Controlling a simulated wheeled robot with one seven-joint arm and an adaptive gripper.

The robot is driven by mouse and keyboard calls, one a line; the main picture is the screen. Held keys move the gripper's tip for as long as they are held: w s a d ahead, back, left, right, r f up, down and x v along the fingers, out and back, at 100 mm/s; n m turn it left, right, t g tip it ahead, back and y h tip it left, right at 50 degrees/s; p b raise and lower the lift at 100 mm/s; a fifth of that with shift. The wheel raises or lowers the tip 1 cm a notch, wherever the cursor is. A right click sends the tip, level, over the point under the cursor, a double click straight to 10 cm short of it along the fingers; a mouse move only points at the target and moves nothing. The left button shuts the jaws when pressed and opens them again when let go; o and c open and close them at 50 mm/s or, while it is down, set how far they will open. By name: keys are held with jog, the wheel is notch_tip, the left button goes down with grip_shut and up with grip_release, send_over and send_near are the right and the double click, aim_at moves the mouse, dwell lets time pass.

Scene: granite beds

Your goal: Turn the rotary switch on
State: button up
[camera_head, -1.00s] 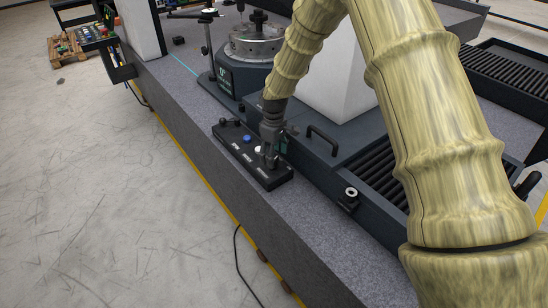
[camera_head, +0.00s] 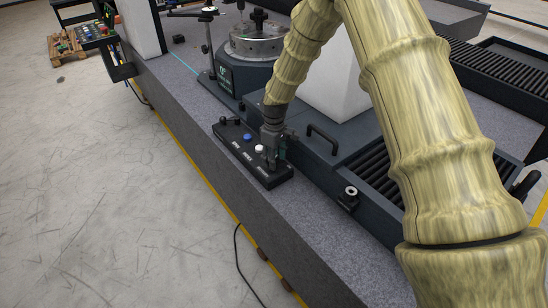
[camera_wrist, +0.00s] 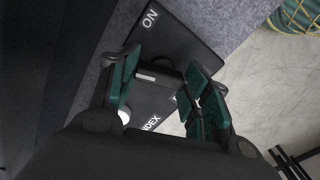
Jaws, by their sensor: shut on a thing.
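The black control box (camera_head: 228,133) lies on the granite bed, with a blue button (camera_head: 247,137) and a white button (camera_head: 259,149) along its top. The rotary switch is at the box's near right end, mostly hidden by my gripper in the head view. In the wrist view its dark knob (camera_wrist: 157,72), with a pale mark, sits between my fingers. My gripper (camera_head: 271,165) points down over the box, shut on the knob, with green pads either side.
A dark fixture with a handle (camera_head: 322,139) stands just behind the box, and a round rotary table (camera_head: 257,42) stands farther back. A small clamp (camera_head: 349,196) is to the right. The bed's front strip is clear, and a cable (camera_head: 238,260) hangs down its side.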

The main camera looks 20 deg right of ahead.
jog(key=shift+m, duration=0.4)
jog(key=m+p, duration=0.1)
jog(key=m, duration=0.4)
jog(key=shift+r, duration=0.1)
jog(key=m+p, duration=0.1)
jog(key=m, duration=0.5)
jog(key=shift+s, duration=0.1)
dwell(0.5)
jog(key=o, duration=1)
notch_tip(320, 180, up, 12)
jog(key=shift+f, duration=0.1)
